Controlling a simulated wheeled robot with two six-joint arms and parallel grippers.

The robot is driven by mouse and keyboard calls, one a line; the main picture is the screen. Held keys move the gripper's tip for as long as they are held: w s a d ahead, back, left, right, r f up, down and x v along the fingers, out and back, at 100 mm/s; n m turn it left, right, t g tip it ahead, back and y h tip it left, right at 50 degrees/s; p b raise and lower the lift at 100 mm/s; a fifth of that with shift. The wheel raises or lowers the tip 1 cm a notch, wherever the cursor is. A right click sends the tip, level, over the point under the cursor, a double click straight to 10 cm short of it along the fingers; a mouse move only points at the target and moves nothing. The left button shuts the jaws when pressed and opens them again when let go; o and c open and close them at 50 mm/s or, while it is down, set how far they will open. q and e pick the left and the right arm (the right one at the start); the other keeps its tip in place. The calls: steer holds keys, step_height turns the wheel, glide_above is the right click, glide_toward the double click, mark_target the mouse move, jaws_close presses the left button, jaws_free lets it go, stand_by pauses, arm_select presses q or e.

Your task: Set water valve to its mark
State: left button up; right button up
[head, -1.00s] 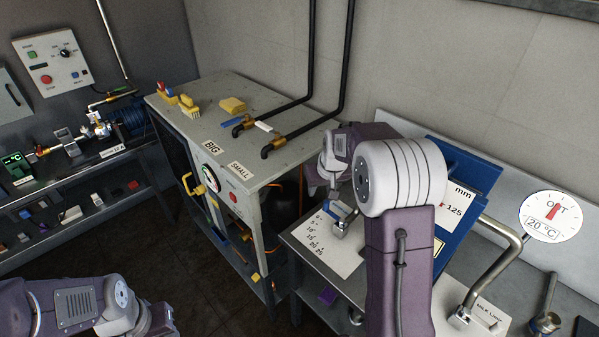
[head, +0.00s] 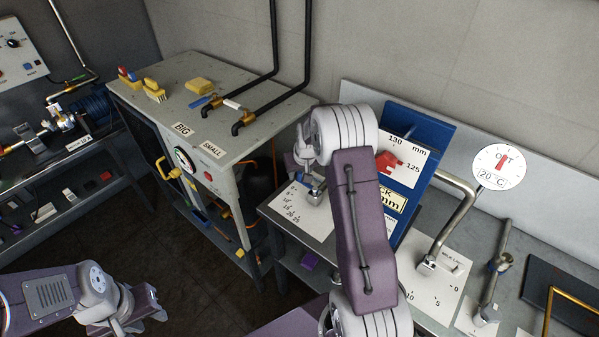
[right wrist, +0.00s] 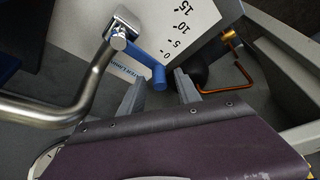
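The water valve (right wrist: 143,58) has a blue lever on a bent steel pipe, beside a white card (right wrist: 175,22) with a scale of 0, 5, 10 and 15. The lever points near the 0 end. My right gripper (right wrist: 159,82) is open, with the lever's blue tip between its fingertips and gaps on both sides. In the head view my right gripper (head: 303,150) is behind the valve (head: 315,190), partly hidden by my arm. The scale card (head: 302,214) is partly covered. My left gripper (head: 140,305) is at the lower left, away from everything; its fingers are unclear.
A blue board (head: 420,145) with a red pointer stands behind my right arm. A second steel pipe (head: 455,215) with its own scale card (head: 440,285) is to the right. The grey cabinet (head: 205,110) with brushes on top is to the left. An orange bent rod (right wrist: 240,78) lies beyond my right fingers.

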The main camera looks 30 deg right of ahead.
steer(key=shift+w, duration=0.1)
jaws_close()
steer(key=shift+w, duration=0.1)
stand_by(1.1)
